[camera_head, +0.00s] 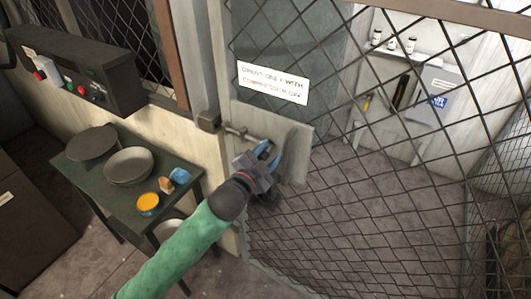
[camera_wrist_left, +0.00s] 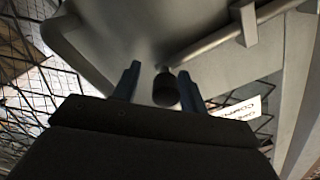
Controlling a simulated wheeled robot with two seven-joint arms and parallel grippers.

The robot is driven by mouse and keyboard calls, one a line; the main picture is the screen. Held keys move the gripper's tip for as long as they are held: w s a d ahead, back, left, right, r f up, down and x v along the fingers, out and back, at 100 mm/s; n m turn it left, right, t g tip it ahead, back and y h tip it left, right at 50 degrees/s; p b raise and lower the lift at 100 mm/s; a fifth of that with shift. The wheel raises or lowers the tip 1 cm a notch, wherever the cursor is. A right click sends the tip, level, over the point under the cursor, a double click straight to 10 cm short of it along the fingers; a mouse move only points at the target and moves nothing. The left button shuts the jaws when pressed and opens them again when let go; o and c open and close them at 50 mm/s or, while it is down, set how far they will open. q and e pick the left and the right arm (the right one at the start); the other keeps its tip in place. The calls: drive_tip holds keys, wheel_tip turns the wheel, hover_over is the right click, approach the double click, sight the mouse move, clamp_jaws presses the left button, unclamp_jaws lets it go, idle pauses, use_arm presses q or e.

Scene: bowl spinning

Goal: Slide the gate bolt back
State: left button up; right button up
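The gate bolt (camera_head: 243,134) is a metal rod across a pale plate (camera_head: 299,142) on the mesh gate (camera_head: 340,200). Its left end is close to a dark block (camera_head: 208,121) on the post. In the left wrist view the rod (camera_wrist_left: 215,40) runs to the upper right, and a dark round knob (camera_wrist_left: 166,89) hangs below its near end. My left gripper (camera_head: 269,153) is at the plate, just right of the rod. Its blue fingers (camera_wrist_left: 158,88) are apart, with the knob between them, nearer the right finger. Contact cannot be told. My right gripper is not in view.
A dark green table (camera_head: 113,197) at left holds two grey bowls, an orange-filled dish and small blue and tan items. A control box (camera_head: 75,75) with buttons is above it. A white sign (camera_head: 273,83) hangs on the gate. Shelves stand behind the mesh.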

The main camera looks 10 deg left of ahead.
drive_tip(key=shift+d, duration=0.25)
use_arm(q)
drive_tip(key=shift+s+a+f, duration=0.1)
drive_tip(key=shift+s+a, duration=0.1)
drive_tip(key=shift+s, duration=0.15)
drive_tip(key=b+v, duration=0.3)
drive_tip(key=v, duration=0.4)
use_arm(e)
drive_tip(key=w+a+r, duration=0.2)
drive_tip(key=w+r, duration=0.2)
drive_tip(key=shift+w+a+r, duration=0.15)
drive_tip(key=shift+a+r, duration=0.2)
use_arm(q)
drive_tip(key=shift+d, duration=0.1)
